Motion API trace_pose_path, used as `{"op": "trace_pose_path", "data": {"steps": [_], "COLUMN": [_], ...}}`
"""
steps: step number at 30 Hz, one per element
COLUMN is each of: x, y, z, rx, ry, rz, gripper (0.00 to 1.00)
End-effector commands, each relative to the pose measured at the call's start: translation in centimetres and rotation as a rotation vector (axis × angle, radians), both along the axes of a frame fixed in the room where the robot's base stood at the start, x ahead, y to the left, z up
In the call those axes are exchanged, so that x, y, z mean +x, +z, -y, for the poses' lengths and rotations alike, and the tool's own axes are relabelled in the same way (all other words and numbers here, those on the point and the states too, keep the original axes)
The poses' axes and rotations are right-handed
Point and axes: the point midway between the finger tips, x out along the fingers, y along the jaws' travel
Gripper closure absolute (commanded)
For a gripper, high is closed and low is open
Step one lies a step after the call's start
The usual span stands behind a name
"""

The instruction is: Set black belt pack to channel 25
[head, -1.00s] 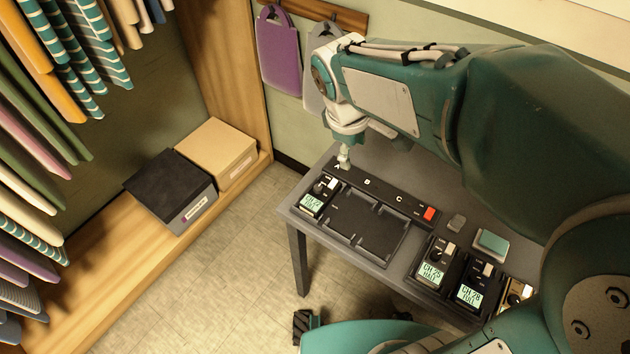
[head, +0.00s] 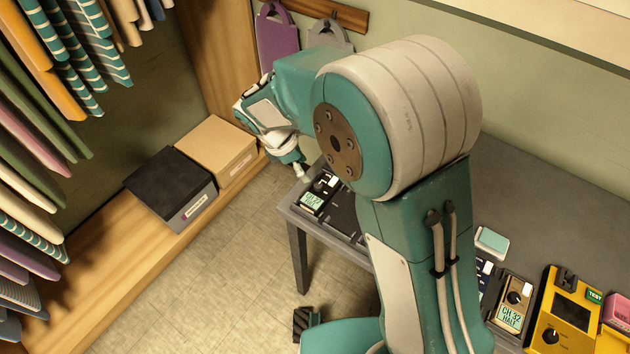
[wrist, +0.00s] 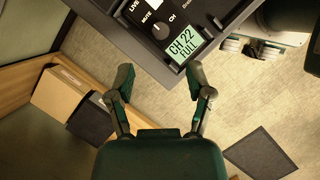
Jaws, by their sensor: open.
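A black belt pack (head: 318,194) sits at the left end of the dark rack on the table. In the wrist view the belt pack (wrist: 153,18) shows a lit screen reading CH 22 FULL, a round knob marked CH, and the labels MUTE and LIVE. My gripper (head: 300,172) is beside the pack, near the table's left edge. In the wrist view my gripper (wrist: 160,75) is open and empty, its fingertips apart just below the pack's screen end in the picture. My arm hides most of the rack and other packs in the head view.
A brown pack reading CH 32 (head: 515,306) and a yellow tester (head: 568,318) stand at the right. A teal-topped block (head: 492,241) lies behind them. A black box (head: 170,187) and a tan box (head: 216,150) sit on the wooden shelf. Floor left of the table is clear.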

Motion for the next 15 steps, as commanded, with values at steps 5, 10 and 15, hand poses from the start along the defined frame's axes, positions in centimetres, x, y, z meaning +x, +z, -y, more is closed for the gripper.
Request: {"op": "trace_pose_path", "data": {"steps": [5,10,15], "x": [0.2,0.4,0.5], "y": [-3.2,-5.6,-6.8], "z": [1.4,2.3,2.8], "rx": [-0.003,-0.002,-0.001], "ry": [-0.002,-0.002,-0.001], "rz": [-0.003,-0.002,0.0], "gripper": [0.33,0.33,0.33]}}
